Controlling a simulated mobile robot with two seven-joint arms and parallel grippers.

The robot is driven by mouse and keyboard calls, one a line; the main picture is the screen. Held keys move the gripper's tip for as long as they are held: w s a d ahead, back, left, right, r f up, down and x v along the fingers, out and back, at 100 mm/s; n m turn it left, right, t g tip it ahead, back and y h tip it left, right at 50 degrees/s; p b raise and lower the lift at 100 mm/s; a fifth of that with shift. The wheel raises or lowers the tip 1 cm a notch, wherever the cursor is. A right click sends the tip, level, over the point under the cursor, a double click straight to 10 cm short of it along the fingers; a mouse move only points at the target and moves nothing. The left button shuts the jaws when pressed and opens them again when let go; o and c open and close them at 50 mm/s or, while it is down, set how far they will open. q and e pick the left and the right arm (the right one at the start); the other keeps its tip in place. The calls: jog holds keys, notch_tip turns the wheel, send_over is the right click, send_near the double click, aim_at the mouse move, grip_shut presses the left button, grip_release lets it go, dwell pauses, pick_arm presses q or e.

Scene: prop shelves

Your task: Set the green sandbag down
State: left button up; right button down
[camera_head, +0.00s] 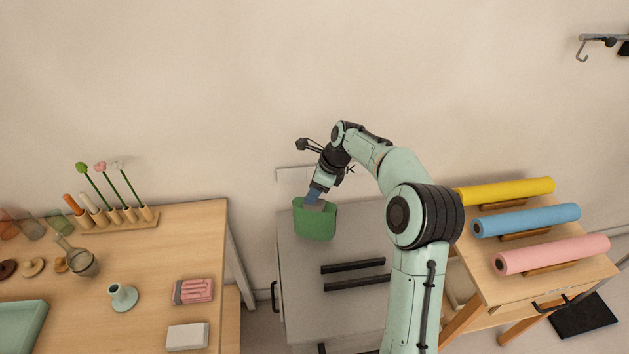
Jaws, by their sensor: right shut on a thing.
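The green sandbag (314,223) is at the back left of the grey cabinet top (300,270). It looks upright, like a rounded green block. My right gripper (314,203) comes down on it from above and is shut on its top. Whether the sandbag's underside touches the grey top or hangs just above it, I cannot tell. The gripper's fingertips are partly hidden at the sandbag's top. My left gripper is not in view.
Two dark bars (355,274) lie on the grey top, right of the sandbag. A wooden table (190,240) with small props stands to the left. Yellow, blue and pink rolls (552,254) lie on a wooden stand at right. A wall rises behind.

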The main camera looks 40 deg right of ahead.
jog(key=shift+w+f, duration=0.1)
jog(key=shift+f, duration=2)
jog(key=c, duration=0.5)
grip_release()
jog(key=shift+f, duration=0.15)
jog(key=shift+c, duration=0.2)
jog(key=v, duration=1.2)
jog(key=shift+a, duration=0.2)
